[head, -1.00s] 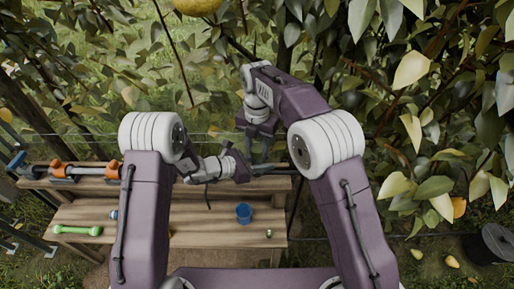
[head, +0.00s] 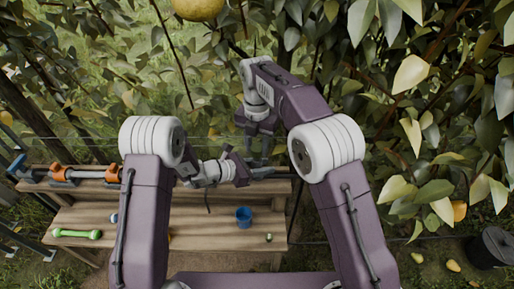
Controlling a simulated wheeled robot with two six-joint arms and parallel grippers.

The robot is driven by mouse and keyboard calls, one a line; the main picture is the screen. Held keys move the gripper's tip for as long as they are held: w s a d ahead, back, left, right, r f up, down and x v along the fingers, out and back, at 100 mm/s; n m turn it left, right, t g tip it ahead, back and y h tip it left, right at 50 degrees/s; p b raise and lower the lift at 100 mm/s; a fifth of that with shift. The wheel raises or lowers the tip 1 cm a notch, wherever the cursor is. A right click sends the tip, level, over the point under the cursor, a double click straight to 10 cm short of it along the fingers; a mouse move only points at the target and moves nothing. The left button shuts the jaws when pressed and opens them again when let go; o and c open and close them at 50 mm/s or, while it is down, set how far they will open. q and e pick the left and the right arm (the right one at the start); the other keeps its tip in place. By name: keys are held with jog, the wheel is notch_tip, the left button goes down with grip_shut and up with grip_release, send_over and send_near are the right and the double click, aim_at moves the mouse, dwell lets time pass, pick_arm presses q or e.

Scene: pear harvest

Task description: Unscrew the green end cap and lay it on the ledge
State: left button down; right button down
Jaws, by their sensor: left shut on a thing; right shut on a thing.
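My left gripper (head: 245,168) is shut at the back edge of the bench, beside a thin dark rod (head: 275,171) that runs to the right. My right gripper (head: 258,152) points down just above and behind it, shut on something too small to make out. The two grippers are close together and hide what lies between them. I cannot make out a green end cap at either one. A small greenish piece (head: 268,238) lies on the lower ledge (head: 200,225) of the wooden bench, right of a blue cup (head: 243,217).
A green dumbbell-shaped piece (head: 77,234) lies at the left of the lower ledge. A pole with orange fittings (head: 62,173) lies along the upper ledge at left. A yellow pear (head: 198,8) hangs above. A dark bin (head: 490,248) stands at right. Leaves crowd the right side.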

aim_at(257, 147)
jog(key=shift+r, duration=2)
pick_arm(q)
jog(key=c, duration=1)
grip_release()
jog(key=shift+o, duration=0.2)
jog(key=shift+a, duration=0.1)
pick_arm(e)
jog(key=shift+r+p, duration=0.75)
pick_arm(q)
jog(key=v, duration=1.2)
